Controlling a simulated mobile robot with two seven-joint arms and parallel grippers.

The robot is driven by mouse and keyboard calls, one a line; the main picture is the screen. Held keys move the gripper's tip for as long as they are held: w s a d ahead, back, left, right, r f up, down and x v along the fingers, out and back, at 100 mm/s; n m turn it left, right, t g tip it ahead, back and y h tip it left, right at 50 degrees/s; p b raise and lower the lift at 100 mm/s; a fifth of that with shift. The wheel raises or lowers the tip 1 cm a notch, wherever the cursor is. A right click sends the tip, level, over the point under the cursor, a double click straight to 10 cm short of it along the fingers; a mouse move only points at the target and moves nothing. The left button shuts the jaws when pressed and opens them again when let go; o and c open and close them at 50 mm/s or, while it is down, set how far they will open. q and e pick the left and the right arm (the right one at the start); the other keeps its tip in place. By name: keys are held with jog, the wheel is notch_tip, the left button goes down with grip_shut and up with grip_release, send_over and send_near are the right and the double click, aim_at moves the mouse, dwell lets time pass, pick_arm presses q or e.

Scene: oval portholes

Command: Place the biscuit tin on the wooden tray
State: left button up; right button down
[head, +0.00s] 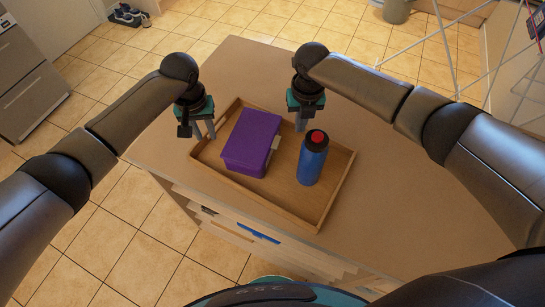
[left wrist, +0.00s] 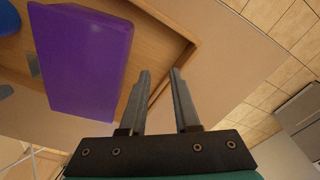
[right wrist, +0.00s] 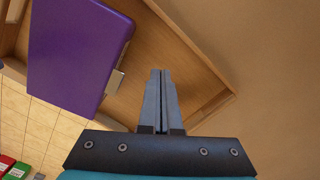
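A purple box with a pale latch (head: 252,140), the only tin-like thing in view, sits in the left part of the wooden tray (head: 292,213). It also shows in the left wrist view (left wrist: 85,55) and the right wrist view (right wrist: 75,55). My left gripper (head: 204,136) is open and empty, left of the box near the tray's left rim, apart from the box. My right gripper (head: 299,126) is shut with nothing visible between its fingers. It is right of the box, near the tray's far rim and behind the bottle.
A blue bottle with a red and black cap (head: 313,158) stands upright in the right part of the tray. The tray lies on a brown counter (head: 400,200) near its front edge. The counter is clear right of the tray. An open drawer (head: 240,230) shows below.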

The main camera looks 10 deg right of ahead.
jog(key=c, duration=1.1)
grip_release()
pick_arm(q)
notch_tip(320, 180, up, 12)
jog(key=shift+s, duration=0.45)
pick_arm(e)
jog(key=r, duration=0.8)
jog(key=s+r, duration=0.1)
jog(key=r, duration=0.3)
